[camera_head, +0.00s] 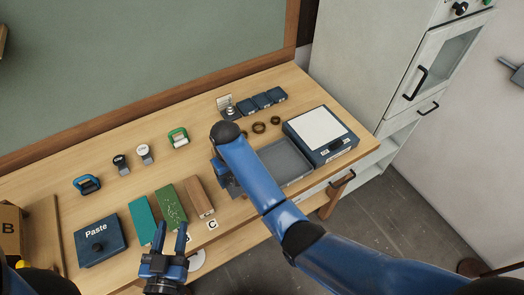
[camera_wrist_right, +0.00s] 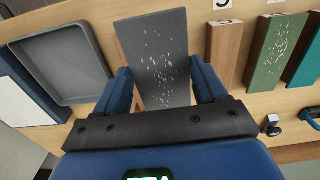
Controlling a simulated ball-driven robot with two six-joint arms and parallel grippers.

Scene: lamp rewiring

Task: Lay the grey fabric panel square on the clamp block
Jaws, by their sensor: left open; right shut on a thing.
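A grey panel with white flecks (camera_wrist_right: 155,50) lies between the two fingers of my right gripper (camera_wrist_right: 165,82) in the right wrist view. The gripper is shut on it. A strip of light wood shows along the panel's left edge; I cannot tell whether it is the clamp block, or whether the panel touches anything below. In the head view my right arm hides most of the panel and gripper. My left gripper (camera_head: 170,238) is open and empty, near the table's front edge, in front of the teal and green blocks.
A brown wooden block (camera_head: 199,197), a green flecked block (camera_head: 171,207) and a teal block (camera_head: 144,220) stand beside the panel. A grey tray (camera_head: 287,164) and a white-topped device (camera_head: 319,128) lie right. A blue Paste box (camera_head: 101,243) is left.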

